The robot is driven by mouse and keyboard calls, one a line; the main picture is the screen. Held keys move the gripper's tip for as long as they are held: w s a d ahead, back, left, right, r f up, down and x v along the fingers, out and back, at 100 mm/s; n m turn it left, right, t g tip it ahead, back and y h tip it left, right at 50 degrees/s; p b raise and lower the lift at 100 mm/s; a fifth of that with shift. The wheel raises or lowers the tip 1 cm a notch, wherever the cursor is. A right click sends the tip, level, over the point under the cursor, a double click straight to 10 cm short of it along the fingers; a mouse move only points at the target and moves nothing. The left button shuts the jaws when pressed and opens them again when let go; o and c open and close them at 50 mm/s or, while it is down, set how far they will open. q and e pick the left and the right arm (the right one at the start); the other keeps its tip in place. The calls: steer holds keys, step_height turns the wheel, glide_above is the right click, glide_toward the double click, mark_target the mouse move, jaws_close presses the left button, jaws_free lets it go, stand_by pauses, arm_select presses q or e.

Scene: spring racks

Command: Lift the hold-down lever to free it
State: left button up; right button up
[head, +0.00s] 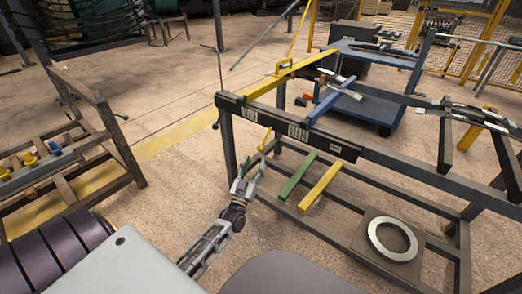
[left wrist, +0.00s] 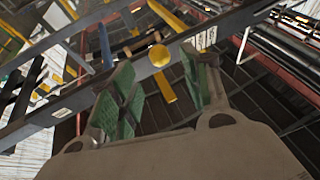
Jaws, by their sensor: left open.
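A dark rack beam (head: 350,150) carries several coloured bars. A short yellow lever (head: 265,138) hangs from its near side at the left, which I take for the hold-down lever. My left gripper (head: 250,170) is open and empty, just below and left of the lever's lower end. In the left wrist view, a round yellow end (left wrist: 159,56), probably the lever's, shows between the green-padded fingers of the left gripper (left wrist: 158,72). I see no clear contact; depth is hard to judge. My right gripper is not in view.
A long yellow bar (head: 290,75) and a blue bar (head: 335,100) cross the rack top. Green (head: 297,178) and yellow (head: 320,187) bars lie lower. A pale ring (head: 393,239) is below right. A second rack (head: 130,160) stands left, with open floor between.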

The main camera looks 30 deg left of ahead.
mark_target(261, 146)
arm_select(q)
steer(key=shift+b+x, duration=1.1)
steer(key=shift+x, duration=2.9)
steer(key=shift+w+r, duration=0.1)
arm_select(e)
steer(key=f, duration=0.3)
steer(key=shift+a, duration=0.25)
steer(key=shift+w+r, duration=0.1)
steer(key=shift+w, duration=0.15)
arm_select(q)
steer(key=shift+c, duration=0.5)
steer(key=c, duration=0.7)
steer(key=shift+c, duration=1.2)
jaws_close()
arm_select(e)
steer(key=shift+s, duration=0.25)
